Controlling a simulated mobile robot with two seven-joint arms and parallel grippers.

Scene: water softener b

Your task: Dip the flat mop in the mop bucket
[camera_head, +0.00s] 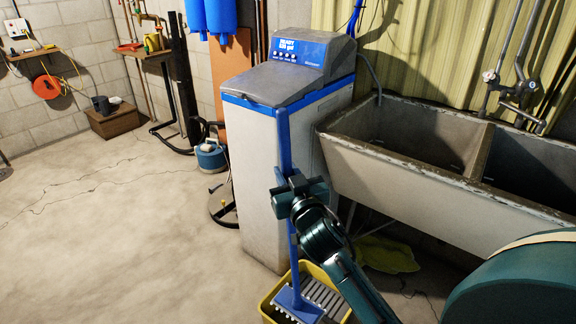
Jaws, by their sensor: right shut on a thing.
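The flat mop (293,254) has a blue handle and a blue flat head (297,304). It stands nearly upright in front of the water softener. Its head is at the yellow mop bucket (264,308), over or in the bucket's opening beside a grey slatted part; I cannot tell how deep it sits. My right gripper (296,190) is shut on the mop handle at about mid-height and hides a short stretch of it. The bucket's lower part is cut off by the bottom of the view. My left gripper is out of view.
The water softener (262,165) stands right behind the mop. A concrete double sink (400,180) fills the right side, with a yellow cloth (388,254) on the floor below it. A small blue container (211,157) stands by the back wall. The floor at left is clear.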

